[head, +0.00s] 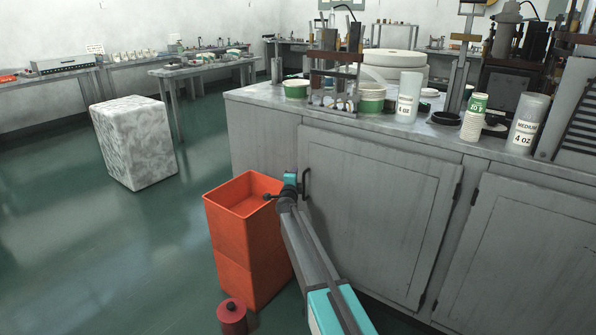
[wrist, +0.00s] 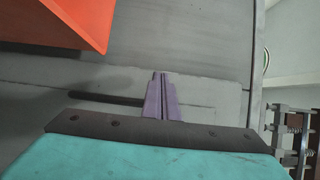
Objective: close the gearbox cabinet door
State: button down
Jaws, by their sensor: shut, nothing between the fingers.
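The grey cabinet door (head: 375,205) is on the counter's front, with hinges on its right side and a dark handle (head: 306,184) near its left edge. It looks flush or nearly flush with the frame; a small gap cannot be ruled out. My gripper (head: 268,197) is beside the handle, just left of it, above the orange bin's near right side. In the wrist view my gripper's purple fingers (wrist: 161,82) are together and empty, in front of a grey panel. A dark bar (wrist: 105,99), probably the handle, lies beside the fingers; contact cannot be told.
Stacked orange bins (head: 245,235) stand close to the cabinet; orange also fills the upper left of the wrist view (wrist: 80,20). A red spool (head: 232,315) is on the floor. A marbled block (head: 133,142) stands farther left. Cups and machines crowd the counter (head: 270,97).

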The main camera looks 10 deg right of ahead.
jog(key=s+a+p, duration=0.1)
jog(key=s+a, duration=0.6)
jog(key=shift+s+a+f, duration=0.2)
jog(key=shift+s+a, duration=0.05)
jog(key=s+d+f+n+g+p, duration=0.2)
jog(key=s+d+f+p, duration=0.6)
jog(key=f, duration=0.4)
jog(key=s+a+f+n+g+y+p, duration=0.25)
jog(key=s+f+n, duration=0.25)
jog(key=s+f, duration=0.55)
jog(key=s+a+f+n+g+y+p, duration=0.1)
jog(key=s+f+n+g+y+p, duration=0.45)
jog(key=s, duration=0.85)
jog(key=s+f+n+g+h, duration=0.1)
jog(key=s+f+n+g, duration=0.15)
jog(key=s, duration=0.95)
jog(key=s+f+n+g, duration=0.2)
jog(key=s+f+g, duration=0.2)
jog(key=s, duration=0.8)
jog(key=s+d+r+n+g+h, duration=0.1)
jog(key=s+d+r+n+g, duration=0.1)
jog(key=s, duration=0.6)
jog(key=s+d+r+n+g+h, duration=0.1)
jog(key=s+g, duration=0.3)
jog(key=s, duration=0.5)
jog(key=shift+d+r+n, duration=0.4)
jog(key=shift+d+n, duration=0.1)
jog(key=shift+d, duration=0.25)
